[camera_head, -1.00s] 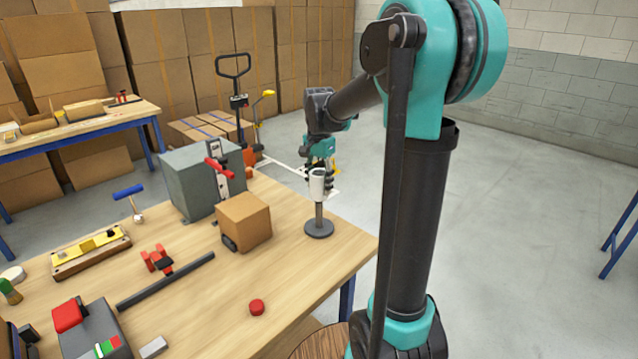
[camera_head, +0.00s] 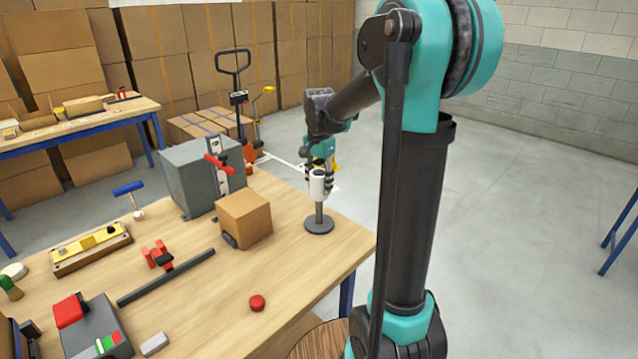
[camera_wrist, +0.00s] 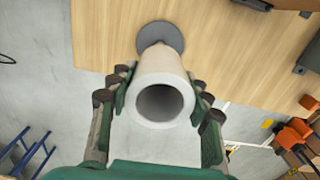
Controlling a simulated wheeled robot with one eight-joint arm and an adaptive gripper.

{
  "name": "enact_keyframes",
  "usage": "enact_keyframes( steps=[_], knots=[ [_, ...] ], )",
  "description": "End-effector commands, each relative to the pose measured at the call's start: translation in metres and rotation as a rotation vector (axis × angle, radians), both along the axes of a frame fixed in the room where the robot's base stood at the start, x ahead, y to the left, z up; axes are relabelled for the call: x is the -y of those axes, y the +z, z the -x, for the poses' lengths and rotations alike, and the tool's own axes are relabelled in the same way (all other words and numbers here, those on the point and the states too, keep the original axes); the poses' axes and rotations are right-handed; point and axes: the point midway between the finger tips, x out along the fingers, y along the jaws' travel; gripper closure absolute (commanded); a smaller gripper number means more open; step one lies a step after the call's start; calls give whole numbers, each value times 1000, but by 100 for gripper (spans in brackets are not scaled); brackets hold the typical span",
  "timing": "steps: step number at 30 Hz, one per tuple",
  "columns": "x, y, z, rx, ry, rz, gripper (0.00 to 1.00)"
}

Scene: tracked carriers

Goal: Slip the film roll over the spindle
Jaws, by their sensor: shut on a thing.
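The film roll (camera_head: 317,187) is a white hollow cylinder, held upright at the far right corner of the table. My gripper (camera_head: 319,180) is shut on it, with fingers on both sides. The spindle (camera_head: 319,213) is a grey rod on a round dark base, directly below the roll. The wrist view shows the roll (camera_wrist: 160,80) between the fingers (camera_wrist: 160,98), its open bore facing the camera. The spindle's base (camera_wrist: 165,31) shows beyond the roll. The rod's top is hidden, so I cannot tell whether it is inside the roll.
A cardboard box (camera_head: 244,219) stands left of the spindle, with a grey machine with a red handle (camera_head: 200,177) behind it. A red round piece (camera_head: 257,303) lies near the front edge. The wood around the spindle's base is clear.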

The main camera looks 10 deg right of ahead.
Motion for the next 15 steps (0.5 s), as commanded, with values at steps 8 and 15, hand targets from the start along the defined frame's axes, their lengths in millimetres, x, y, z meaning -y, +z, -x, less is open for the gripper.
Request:
enact_keyframes(
  steps=[8,15],
  knots=[
    [0,-5,0,0,0,0,83],
    [0,-12,0,0,0,0,83]
  ],
)
